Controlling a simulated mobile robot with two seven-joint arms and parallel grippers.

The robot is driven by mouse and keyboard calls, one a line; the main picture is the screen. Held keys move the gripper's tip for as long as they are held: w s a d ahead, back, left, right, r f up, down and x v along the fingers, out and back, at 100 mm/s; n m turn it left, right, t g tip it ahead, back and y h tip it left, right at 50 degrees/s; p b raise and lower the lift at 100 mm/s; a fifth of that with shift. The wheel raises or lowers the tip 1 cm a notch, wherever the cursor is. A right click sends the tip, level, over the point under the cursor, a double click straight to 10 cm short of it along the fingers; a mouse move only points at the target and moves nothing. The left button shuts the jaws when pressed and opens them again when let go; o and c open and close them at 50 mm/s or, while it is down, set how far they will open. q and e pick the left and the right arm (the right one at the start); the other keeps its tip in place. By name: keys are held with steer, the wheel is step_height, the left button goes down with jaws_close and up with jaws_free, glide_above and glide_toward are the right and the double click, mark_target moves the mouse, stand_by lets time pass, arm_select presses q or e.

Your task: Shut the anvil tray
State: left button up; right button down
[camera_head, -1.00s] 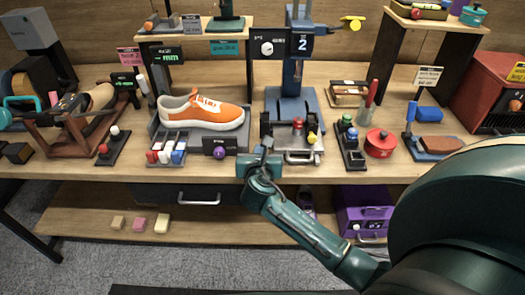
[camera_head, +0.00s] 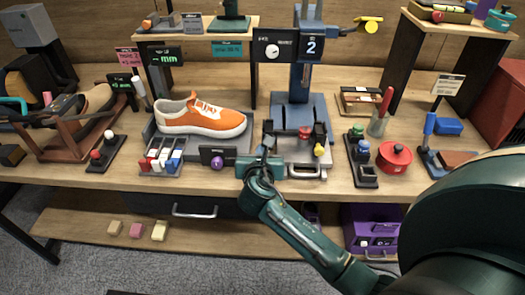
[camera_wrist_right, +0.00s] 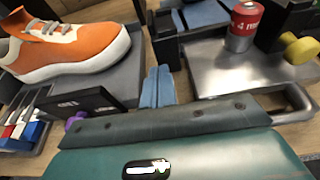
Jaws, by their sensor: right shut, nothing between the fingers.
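The anvil tray (camera_head: 293,155) is a grey metal tray with a bar handle at its front, sticking out at the foot of the blue press (camera_head: 296,112). A red can and a yellow knob-like item stand on or by it. The tray also shows in the right wrist view (camera_wrist_right: 215,80), with its handle at the right. My right gripper (camera_head: 267,146) is at the tray's front left, left of the handle. Its fingers (camera_wrist_right: 157,86) are together and empty, between the tray and the shoe stand. My left gripper is out of view.
An orange sneaker (camera_head: 202,117) rests on a stand to the left, with a purple knob (camera_head: 217,162) at its front. A dark bottle rack (camera_head: 362,165) and red pot (camera_head: 394,158) stand to the right. A drawer handle (camera_head: 194,212) is below the table edge.

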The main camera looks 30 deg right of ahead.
steer(key=shift+w+d+r, duration=0.1)
steer(key=shift+w+d, duration=0.05)
steer(key=shift+w, duration=0.15)
steer(key=w+d, duration=0.2)
steer(key=w, duration=0.1)
steer(key=w+d+p, duration=0.1)
steer(key=w+d, duration=0.1)
steer(key=w, duration=0.2)
steer(key=w+d, duration=0.2)
steer(key=w, duration=0.1)
steer(key=shift+w+d+p, duration=0.15)
steer(key=shift+p, duration=0.15)
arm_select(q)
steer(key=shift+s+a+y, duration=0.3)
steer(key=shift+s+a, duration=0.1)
arm_select(e)
steer(key=shift+w+d+r, duration=0.1)
steer(key=shift+d+r, duration=0.05)
